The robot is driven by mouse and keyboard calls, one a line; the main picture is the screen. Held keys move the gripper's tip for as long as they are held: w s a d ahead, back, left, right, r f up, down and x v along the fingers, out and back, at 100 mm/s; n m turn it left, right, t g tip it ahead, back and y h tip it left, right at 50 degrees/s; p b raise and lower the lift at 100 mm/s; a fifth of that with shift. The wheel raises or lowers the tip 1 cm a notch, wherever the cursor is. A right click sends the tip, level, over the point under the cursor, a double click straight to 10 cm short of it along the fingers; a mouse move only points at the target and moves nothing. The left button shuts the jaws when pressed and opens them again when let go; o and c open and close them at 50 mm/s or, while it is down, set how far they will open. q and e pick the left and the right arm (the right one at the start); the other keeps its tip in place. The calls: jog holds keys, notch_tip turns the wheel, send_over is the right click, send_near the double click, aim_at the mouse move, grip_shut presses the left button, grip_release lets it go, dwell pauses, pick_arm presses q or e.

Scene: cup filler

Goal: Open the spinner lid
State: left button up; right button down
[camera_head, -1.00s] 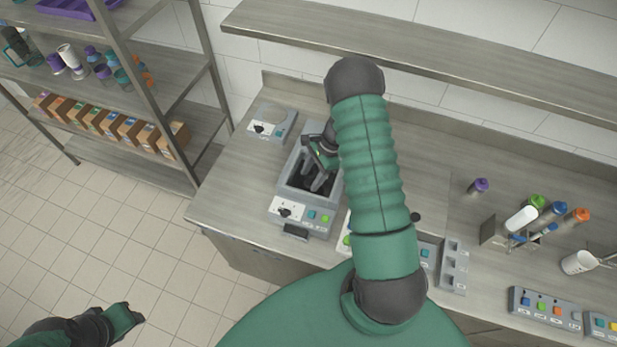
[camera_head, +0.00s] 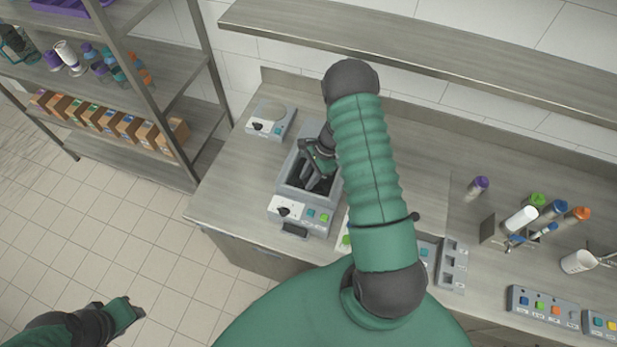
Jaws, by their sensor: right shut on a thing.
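The spinner (camera_head: 318,222) is a grey box-shaped machine on the counter, with a dark top inside a raised grey rim, a front panel with a black knob and coloured buttons, and a black tab at its front edge. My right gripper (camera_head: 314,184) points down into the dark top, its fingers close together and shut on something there. The held part is dark and mostly hidden; it appears to be the spinner lid, which does not look raised. My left gripper (camera_head: 136,310) hangs over the floor at lower left, away from the counter; its fingers are unclear.
A small machine with a round plate (camera_head: 269,118) stands behind the spinner. Colour-capped bottles (camera_head: 541,215), a white cup (camera_head: 577,262) and button panels (camera_head: 545,308) are at right. A shelf (camera_head: 420,60) overhangs the counter's back. A rack (camera_head: 140,90) stands at left.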

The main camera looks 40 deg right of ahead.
jog(key=shift+s+d+f, duration=0.15)
jog(key=shift+d+f, duration=0.05)
jog(key=shift+d, duration=0.25)
jog(key=shift+a, duration=0.25)
pick_arm(q)
jog(key=shift+d, duration=0.1)
pick_arm(e)
jog(key=shift+s+d, duration=0.1)
jog(key=shift+d, duration=0.05)
